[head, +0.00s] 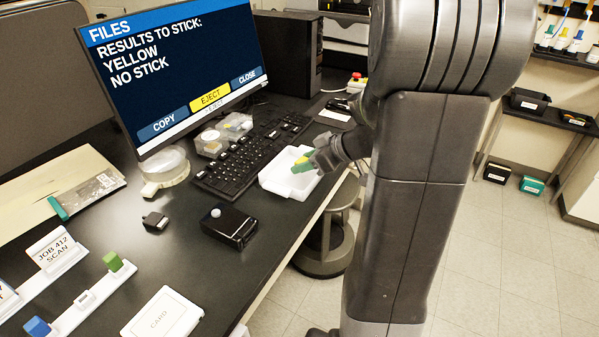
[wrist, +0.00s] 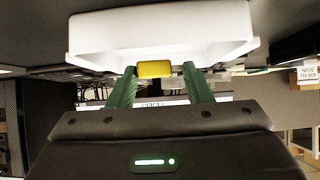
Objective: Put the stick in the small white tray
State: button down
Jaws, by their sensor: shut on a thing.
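The small white tray (head: 277,184) sits on the desk near its right edge, beside the keyboard. It also shows in the wrist view (wrist: 90,36), across the top. My gripper (head: 304,163) is at the tray, over its inside, with green fingers. In the wrist view the fingers (wrist: 158,76) are shut on a small yellow stick (wrist: 154,69), which shows between the tips in front of the tray wall. I cannot tell whether the stick touches the tray floor.
The monitor (head: 180,60) reads "RESULTS TO STICK: YELLOW, NO STICK". The keyboard (head: 250,155) lies left of the tray, a black box (head: 230,226) in front. A white rack holds green (head: 113,261) and blue (head: 37,326) pieces; a white card box (head: 162,313) is nearby.

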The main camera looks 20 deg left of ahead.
jog(key=c, duration=0.6)
grip_release()
jog(key=shift+c, duration=0.2)
jog(key=w+b+v, duration=0.1)
jog(key=v, duration=1.2)
jog(key=shift+s+d+r, duration=0.3)
jog(key=shift+s, duration=0.15)
jog(key=shift+a, duration=0.1)
jog(key=p+x, duration=0.1)
jog(key=x, duration=1.2)
jog(key=shift+a+f, duration=0.2)
jog(key=shift+a, duration=0.15)
notch_tip(320, 180, up, 2)
jog(key=shift+d+r+p, duration=0.1)
jog(key=shift+d+p, duration=0.05)
jog(key=shift+p, duration=0.4)
jog(key=shift+r, duration=0.3)
